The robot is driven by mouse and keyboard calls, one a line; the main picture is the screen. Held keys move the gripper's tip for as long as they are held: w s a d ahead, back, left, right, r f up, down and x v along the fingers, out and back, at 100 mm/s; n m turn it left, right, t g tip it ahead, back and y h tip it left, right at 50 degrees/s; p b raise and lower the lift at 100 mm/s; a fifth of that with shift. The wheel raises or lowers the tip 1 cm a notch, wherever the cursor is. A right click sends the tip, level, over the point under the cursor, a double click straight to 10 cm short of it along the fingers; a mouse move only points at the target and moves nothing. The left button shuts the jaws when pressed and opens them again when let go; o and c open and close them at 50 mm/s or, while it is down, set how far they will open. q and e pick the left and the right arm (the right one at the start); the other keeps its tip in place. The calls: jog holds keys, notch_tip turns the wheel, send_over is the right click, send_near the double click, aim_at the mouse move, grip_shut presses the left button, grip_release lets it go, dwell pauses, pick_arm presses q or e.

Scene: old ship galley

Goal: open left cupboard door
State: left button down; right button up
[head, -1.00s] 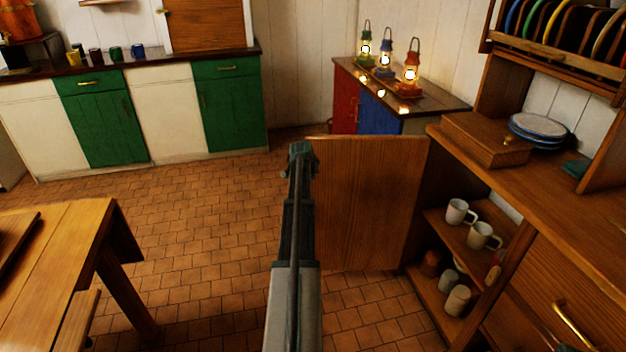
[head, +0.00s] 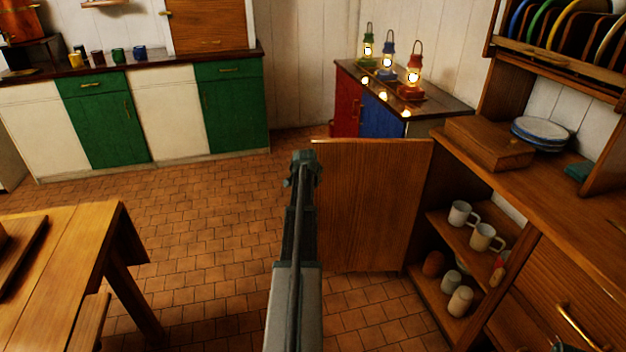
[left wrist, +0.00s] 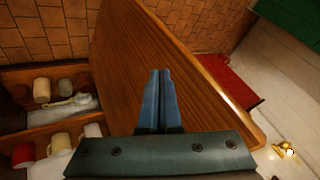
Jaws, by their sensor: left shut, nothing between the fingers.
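The left cupboard door (head: 368,205) stands wide open, swung out from the wooden dresser on the right. The cupboard's inside shows, with white mugs (head: 461,213) on the upper shelf and jars (head: 460,300) on the lower one. My left gripper (head: 304,160) is shut and empty at the free edge of the door in the head view. In the left wrist view the shut fingers (left wrist: 160,90) lie in front of the door panel (left wrist: 140,55); I cannot tell whether they touch it. My right gripper is not in view.
A wooden table (head: 75,245) stands at the left. Lit lanterns (head: 413,75) stand on a low cabinet (head: 440,108) behind the door. A wooden box (head: 488,143) and plates (head: 540,130) sit on the dresser top. The tiled floor (head: 215,215) between table and door is clear.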

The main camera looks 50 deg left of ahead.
pick_arm(q)
jog(key=s+a+p+v, duration=0.1)
jog(key=p+v, duration=0.4)
jog(key=v, duration=0.3)
jog(key=shift+a, duration=0.35)
jog(key=shift+r, duration=0.1)
jog(key=w+d+r+m+g+h+p, duration=0.1)
jog(key=w+d+p, duration=0.15)
jog(key=d, duration=1.15)
jog(key=w+d+r+h+p, duration=0.15)
jog(key=w+d, duration=0.25)
jog(key=d, duration=1)
jog(key=w+d+m+g+h+p, duration=0.1)
jog(key=w+d+h+p, duration=0.15)
jog(key=d, duration=1.05)
jog(key=s+d+r+g+p, duration=0.1)
jog(key=s+d, duration=0.4)
jog(key=d, duration=0.5)
jog(key=s+d+r+g+y+p, duration=0.1)
jog(key=s+d+r+p, duration=0.1)
jog(key=s+d, duration=0.4)
jog(key=s+d+r+m+g+p, duration=0.1)
jog(key=s+d, duration=0.5)
jog(key=d, duration=0.8)
jog(key=shift+r+g+y+p, duration=0.3)
jog(key=shift+r+g+p, duration=0.25)
jog(key=shift+p, duration=0.4)
